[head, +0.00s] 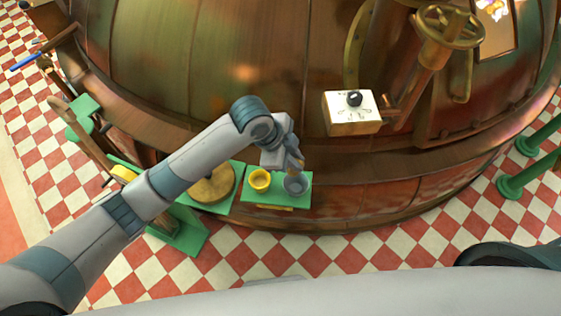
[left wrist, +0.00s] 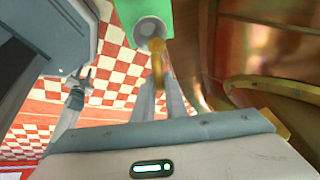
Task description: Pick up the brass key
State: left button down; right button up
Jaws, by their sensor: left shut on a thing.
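My left gripper (head: 295,160) is above the right part of a small green shelf (head: 275,203) on the kettle's side. In the left wrist view its fingers (left wrist: 164,80) are shut on the brass key (left wrist: 157,62). The key's far end overlaps a grey cup (left wrist: 150,30) in that view; I cannot tell whether they touch. The grey cup also shows in the head view (head: 296,186). What looks like my right gripper (left wrist: 82,88) is small at the left of the wrist view, and its jaws are unclear.
A yellow cup (head: 260,180) stands beside the grey cup. A round brass disc (head: 213,186) lies on the green shelf to the left. The big copper kettle (head: 240,70) fills the back, with a white control box (head: 351,113) and a handwheel (head: 450,25). Checkered floor (head: 250,252) is clear in front.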

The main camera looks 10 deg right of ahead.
pick_arm(q)
jog(key=shift+s+d+r, duration=0.3)
jog(key=shift+d+r, duration=0.1)
jog(key=shift+d, duration=0.2)
